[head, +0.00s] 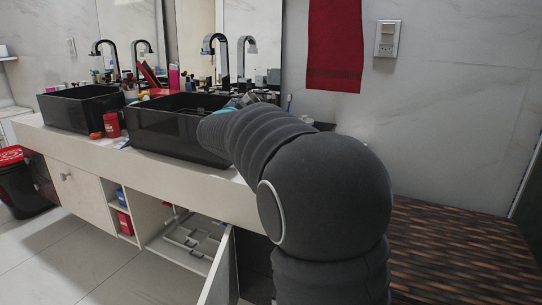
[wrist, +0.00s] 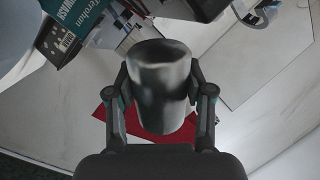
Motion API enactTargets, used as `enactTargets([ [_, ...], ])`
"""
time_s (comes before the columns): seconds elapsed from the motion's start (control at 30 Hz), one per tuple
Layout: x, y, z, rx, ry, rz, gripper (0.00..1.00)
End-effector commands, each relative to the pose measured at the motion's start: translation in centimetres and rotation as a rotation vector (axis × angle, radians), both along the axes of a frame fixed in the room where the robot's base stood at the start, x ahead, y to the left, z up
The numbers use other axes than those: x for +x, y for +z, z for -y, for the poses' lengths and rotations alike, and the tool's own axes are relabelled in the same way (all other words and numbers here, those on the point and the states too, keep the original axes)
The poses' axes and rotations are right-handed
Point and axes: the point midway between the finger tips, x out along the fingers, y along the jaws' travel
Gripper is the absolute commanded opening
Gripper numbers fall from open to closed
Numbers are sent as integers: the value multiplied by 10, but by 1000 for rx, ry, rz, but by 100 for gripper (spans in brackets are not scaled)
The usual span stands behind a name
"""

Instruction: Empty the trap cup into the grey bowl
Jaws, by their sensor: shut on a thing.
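My gripper (wrist: 160,78) is shut on a smooth, shiny grey-metal cup (wrist: 161,98), which I take to be the trap cup. One finger presses on each side of it. The cup's inside and contents cannot be made out. In the head view my dark arm reaches toward the back of the nearer black sink (head: 165,132) and hides most of the gripper and the cup. I cannot pick out the grey bowl in either view.
A second black sink (head: 75,112) stands at the left on the pale counter (head: 80,149). A red container (head: 111,125) stands between the sinks. Bottles crowd the mirror's foot. A cabinet door (head: 219,272) hangs open below. A teal-labelled box (wrist: 75,22) shows in the wrist view.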

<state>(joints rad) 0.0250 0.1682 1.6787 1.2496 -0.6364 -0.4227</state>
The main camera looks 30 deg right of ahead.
Motion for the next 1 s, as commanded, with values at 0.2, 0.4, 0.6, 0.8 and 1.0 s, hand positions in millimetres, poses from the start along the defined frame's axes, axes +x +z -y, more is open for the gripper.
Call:
enactTargets([
  [0.2,0,-1,1,22,0,19,9],
  [0.4,-1,-3,1,43,2,37,9],
  [0.6,-1,-3,1,64,1,55,9],
  [0.8,-1,-1,0,85,2,72,9],
  [1.0,0,0,0,105,2,89,9],
])
